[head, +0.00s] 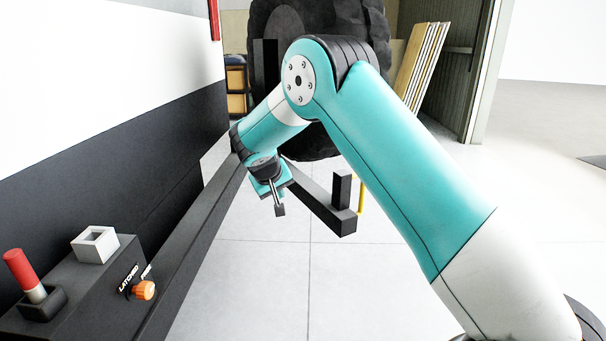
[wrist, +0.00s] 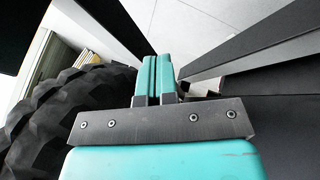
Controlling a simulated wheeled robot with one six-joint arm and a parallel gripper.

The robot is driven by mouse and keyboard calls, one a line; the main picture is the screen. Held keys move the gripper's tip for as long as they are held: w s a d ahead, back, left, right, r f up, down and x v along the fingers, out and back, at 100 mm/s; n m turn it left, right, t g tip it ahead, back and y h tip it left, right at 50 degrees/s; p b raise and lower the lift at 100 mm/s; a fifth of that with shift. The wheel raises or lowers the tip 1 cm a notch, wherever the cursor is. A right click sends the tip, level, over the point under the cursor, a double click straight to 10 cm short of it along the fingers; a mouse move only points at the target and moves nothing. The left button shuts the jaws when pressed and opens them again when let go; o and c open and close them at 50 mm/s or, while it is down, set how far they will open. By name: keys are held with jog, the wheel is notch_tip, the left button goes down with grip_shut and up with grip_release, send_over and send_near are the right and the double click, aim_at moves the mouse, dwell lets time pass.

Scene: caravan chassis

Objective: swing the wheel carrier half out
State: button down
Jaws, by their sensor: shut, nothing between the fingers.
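The wheel carrier shows in the head view as a dark bar (head: 318,200) with a short upright post (head: 342,188) at its near end. A large black tyre (head: 345,25) stands behind my arm, which hides much of it; its tread also fills the left of the wrist view (wrist: 70,125). My gripper (head: 279,210) points down, just left of the carrier bar in the picture. Its teal fingers are together and empty in the wrist view (wrist: 158,62). Dark bars lie on both sides of them there. I cannot tell whether the fingertips touch a bar.
At the lower left are a red-handled lever (head: 24,274), a pale square socket (head: 95,245) and an orange knob (head: 144,290) beside a small label. A thin yellow bar (head: 361,195) stands by the post. Leaning boards (head: 422,65) are at the back. The tiled floor (head: 260,290) is clear.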

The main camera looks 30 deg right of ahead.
jog(key=w+d+h, duration=0.1)
jog(key=w+d, duration=0.1)
send_near(307, 204)
jog(key=w+a+x, duration=0.1)
jog(key=x, duration=0.4)
jog(key=shift+s+d+f+m, duration=0.25)
jog(key=shift+d+m, duration=0.05)
jog(key=shift+d, duration=0.25)
